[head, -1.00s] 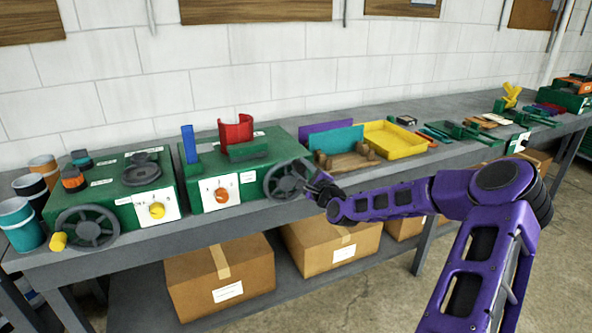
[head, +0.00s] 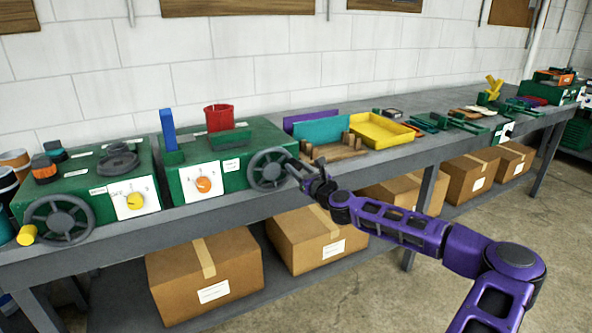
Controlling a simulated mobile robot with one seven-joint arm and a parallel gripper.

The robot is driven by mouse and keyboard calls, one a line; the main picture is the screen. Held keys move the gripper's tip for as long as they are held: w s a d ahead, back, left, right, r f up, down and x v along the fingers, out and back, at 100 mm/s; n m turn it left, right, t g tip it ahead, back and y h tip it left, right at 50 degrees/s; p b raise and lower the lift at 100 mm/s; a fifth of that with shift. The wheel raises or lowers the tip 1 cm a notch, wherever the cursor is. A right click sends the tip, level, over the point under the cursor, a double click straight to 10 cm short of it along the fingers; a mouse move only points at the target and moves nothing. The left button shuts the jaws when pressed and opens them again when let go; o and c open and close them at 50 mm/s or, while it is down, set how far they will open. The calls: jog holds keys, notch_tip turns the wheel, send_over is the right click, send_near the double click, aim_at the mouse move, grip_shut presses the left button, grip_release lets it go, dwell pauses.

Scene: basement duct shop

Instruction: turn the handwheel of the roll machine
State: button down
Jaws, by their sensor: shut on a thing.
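The roll machine is a green box (head: 245,145) on the bench, with a white panel and an orange knob (head: 203,185). Its dark grey spoked handwheel (head: 266,170) is on the front at the right. A red curved sheet (head: 219,118) stands on top and looks like a nearly closed round. A blue upright piece (head: 168,130) stands at its left. My gripper (head: 289,164) is at the right side of the handwheel, shut on its rim. The fingertips are small and dark against the wheel, so the exact contact is hard to see.
A second green machine (head: 85,185) with a yellow knob and its own handwheel (head: 60,220) stands to the left. Right of the roll machine are a wooden rack (head: 335,152) and a yellow tray (head: 383,131). Cardboard boxes (head: 205,277) sit on the shelf below.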

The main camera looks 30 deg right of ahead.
jog(key=shift+d+f+m+b, duration=0.1)
jog(key=shift+f+m+b, duration=0.35)
jog(key=shift+f+m, duration=0.4)
jog(key=shift+r+m, duration=0.1)
jog(key=shift+m, duration=0.15)
jog(key=shift+c, duration=2.2)
grip_release()
jog(key=s+p, duration=0.1)
jog(key=s, duration=1.6)
jog(key=shift+s+d, duration=0.25)
jog(key=shift+d, duration=0.05)
